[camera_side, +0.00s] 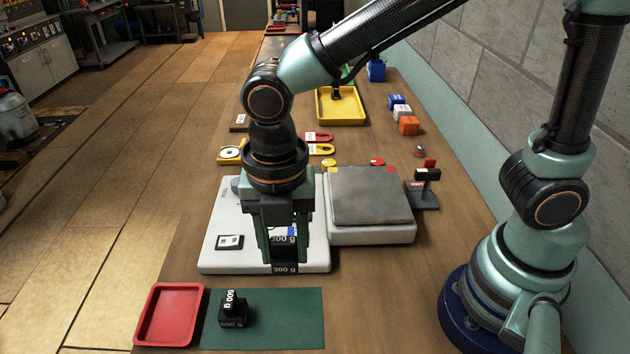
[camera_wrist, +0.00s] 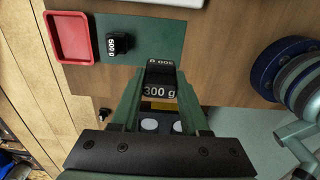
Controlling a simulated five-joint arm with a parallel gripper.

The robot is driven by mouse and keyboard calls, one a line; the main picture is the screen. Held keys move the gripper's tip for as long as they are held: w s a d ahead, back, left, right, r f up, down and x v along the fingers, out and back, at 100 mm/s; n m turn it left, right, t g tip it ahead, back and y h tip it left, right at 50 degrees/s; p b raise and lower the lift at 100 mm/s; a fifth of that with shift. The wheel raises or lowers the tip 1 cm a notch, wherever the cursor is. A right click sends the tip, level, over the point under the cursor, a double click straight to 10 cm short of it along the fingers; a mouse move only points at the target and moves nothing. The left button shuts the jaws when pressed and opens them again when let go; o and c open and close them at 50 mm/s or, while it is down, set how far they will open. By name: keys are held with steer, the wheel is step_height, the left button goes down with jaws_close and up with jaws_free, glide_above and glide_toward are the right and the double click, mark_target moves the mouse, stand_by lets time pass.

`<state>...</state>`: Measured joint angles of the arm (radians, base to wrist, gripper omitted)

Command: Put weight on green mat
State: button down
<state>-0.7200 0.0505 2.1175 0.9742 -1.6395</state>
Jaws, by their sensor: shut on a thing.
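My gripper (camera_side: 284,245) is shut on a black weight (camera_side: 285,268) marked 300 g. In the side view they appear in front of the near edge of the white platform (camera_side: 213,255); the exact height is hard to judge. The wrist view shows the 300 g weight (camera_wrist: 160,90) between the fingers (camera_wrist: 158,98). The green mat (camera_side: 285,318) lies flat on the table, nearer the side camera than the platform, and also shows in the wrist view (camera_wrist: 160,35). A black 500 g weight (camera_side: 233,310) stands on the mat's left part.
A red tray (camera_side: 150,315) is beside the mat's left edge. A scale with a grey plate (camera_side: 370,195) stands right of the white platform. A yellow tray (camera_side: 341,118), coloured blocks (camera_side: 409,125) and small tools lie farther back. The mat's right part is bare.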

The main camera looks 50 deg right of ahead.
mark_target(291, 317)
step_height(291, 317, down, 15)
steer(key=shift+r, duration=0.2)
stand_by(0.3)
steer(key=shift+f, duration=0.1)
steer(key=shift+c, duration=2)
jaws_free()
step_height(291, 317, up, 12)
steer(key=shift+f, duration=0.1)
steer(key=w+d+r+m+t, duration=0.1)
steer(key=d+r+m+t, duration=0.1)
steer(key=d+r+m, duration=0.4)
steer(key=w+d+r+m+t, duration=0.2)
steer(key=d+r+m, duration=0.4)
steer(key=d+m, duration=1)
steer(key=shift+d+r+m+t, duration=0.25)
steer(key=shift+m+t, duration=0.55)
steer(key=shift+m, duration=1.7)
